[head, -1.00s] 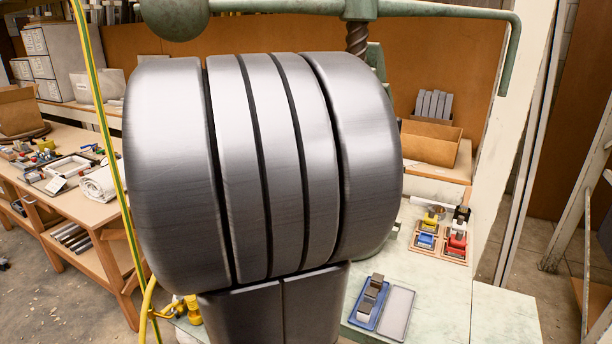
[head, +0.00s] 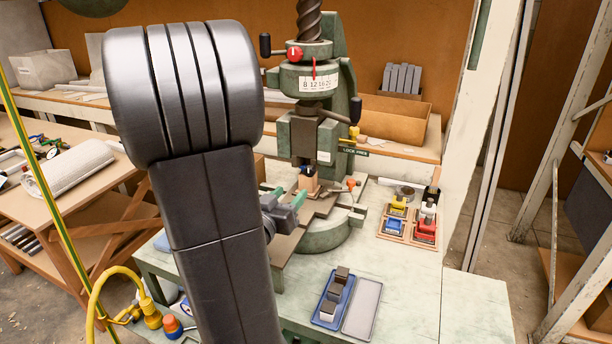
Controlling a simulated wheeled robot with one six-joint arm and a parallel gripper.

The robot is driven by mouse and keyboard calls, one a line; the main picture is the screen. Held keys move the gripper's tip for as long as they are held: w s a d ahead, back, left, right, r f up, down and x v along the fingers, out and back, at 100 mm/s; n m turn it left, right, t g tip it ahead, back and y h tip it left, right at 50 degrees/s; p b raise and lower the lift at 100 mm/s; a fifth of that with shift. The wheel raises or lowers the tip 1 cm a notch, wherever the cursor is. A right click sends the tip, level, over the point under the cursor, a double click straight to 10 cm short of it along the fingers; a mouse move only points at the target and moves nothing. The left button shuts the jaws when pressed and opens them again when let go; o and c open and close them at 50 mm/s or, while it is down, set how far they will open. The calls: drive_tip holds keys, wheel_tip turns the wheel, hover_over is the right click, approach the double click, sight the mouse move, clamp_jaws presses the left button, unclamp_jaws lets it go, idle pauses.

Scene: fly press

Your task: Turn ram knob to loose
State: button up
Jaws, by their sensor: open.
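The green fly press (head: 345,85) stands on the pale bench, with its dark screw rising out of the top of the view. A red knob (head: 295,53) with a white mark sits on its upper collar, above a white scale (head: 318,83). Lower right on the press is a yellow-ended knob (head: 354,131) beside a lock/free label (head: 355,151). I cannot tell which knob is the ram knob, nor its setting. My gripper (head: 289,200) is open, low in front of the press and left of its ram, apart from these knobs.
A blue tray with dark blocks (head: 333,296) and its pale lid (head: 362,308) lie at the bench front. A wooden rack of coloured stamps (head: 410,222) stands right. A tan block (head: 308,182) is under the ram. A yellow hose (head: 97,290) curves at left.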

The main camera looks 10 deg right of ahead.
sight(308, 173)
drive_tip(key=p+x, duration=0.1)
drive_tip(key=x, duration=0.9)
drive_tip(key=c, duration=1)
